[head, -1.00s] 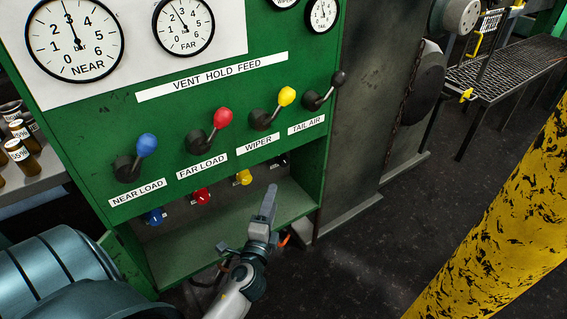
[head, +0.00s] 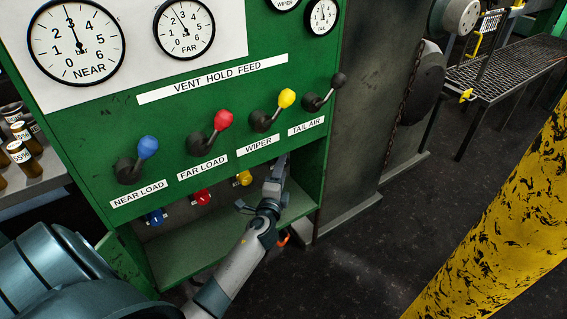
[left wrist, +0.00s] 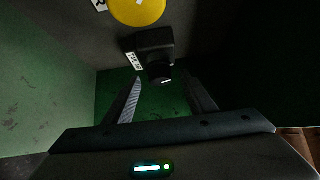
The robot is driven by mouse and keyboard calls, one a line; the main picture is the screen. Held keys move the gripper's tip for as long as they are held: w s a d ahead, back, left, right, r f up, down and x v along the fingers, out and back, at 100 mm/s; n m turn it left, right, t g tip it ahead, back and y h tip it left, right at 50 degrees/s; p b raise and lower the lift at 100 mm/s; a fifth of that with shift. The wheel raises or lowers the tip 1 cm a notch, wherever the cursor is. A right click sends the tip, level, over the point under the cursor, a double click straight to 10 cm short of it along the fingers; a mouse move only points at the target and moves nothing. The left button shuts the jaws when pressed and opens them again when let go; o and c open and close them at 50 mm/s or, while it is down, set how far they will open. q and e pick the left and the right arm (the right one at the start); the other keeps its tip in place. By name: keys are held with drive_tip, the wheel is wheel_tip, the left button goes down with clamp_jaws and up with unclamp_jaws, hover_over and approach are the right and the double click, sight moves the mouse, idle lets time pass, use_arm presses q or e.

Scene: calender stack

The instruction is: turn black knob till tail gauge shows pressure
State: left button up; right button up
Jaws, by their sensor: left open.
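The black knob (left wrist: 159,72) shows in the left wrist view on a dark square base with a small label, under the panel. My left gripper (left wrist: 163,78) is open, with one finger on each side of the knob's front end in that picture. I see no clear contact, and the depth between them is hard to judge. In the head view my left gripper (head: 281,160) reaches up into the recess below the TAIL AIR label and hides the black knob. The tail gauge (head: 322,16) is at the top; its needle is too small to read surely.
A yellow knob (left wrist: 138,8) sits close beside the black one; red (head: 202,197) and blue (head: 154,217) knobs are further left. Coloured levers, including the black TAIL AIR lever (head: 325,93), stick out above. A green shelf (head: 190,250) lies below. A yellow post (head: 500,220) stands right.

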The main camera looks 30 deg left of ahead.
use_arm(q)
drive_tip(key=shift+x, duration=1.75)
use_arm(e)
drive_tip(key=shift+w+a, duration=0.1)
use_arm(q)
drive_tip(key=c, duration=1)
drive_tip(key=shift+f+b, duration=0.15)
drive_tip(key=shift+b, duration=0.2)
drive_tip(key=shift+c, duration=0.2)
drive_tip(key=b, duration=0.3)
drive_tip(key=shift+n+t, duration=0.3)
drive_tip(key=o, duration=1)
use_arm(e)
drive_tip(key=w+a+t, duration=0.1)
drive_tip(key=w+a+t+y, duration=0.1)
drive_tip(key=a, duration=0.1)
drive_tip(key=w+a, duration=0.1)
drive_tip(key=shift+a+r+t+y, duration=0.3)
drive_tip(key=shift+a+t+y, duration=0.05)
drive_tip(key=shift+t+y, duration=0.05)
use_arm(q)
drive_tip(key=shift+o, duration=0.2)
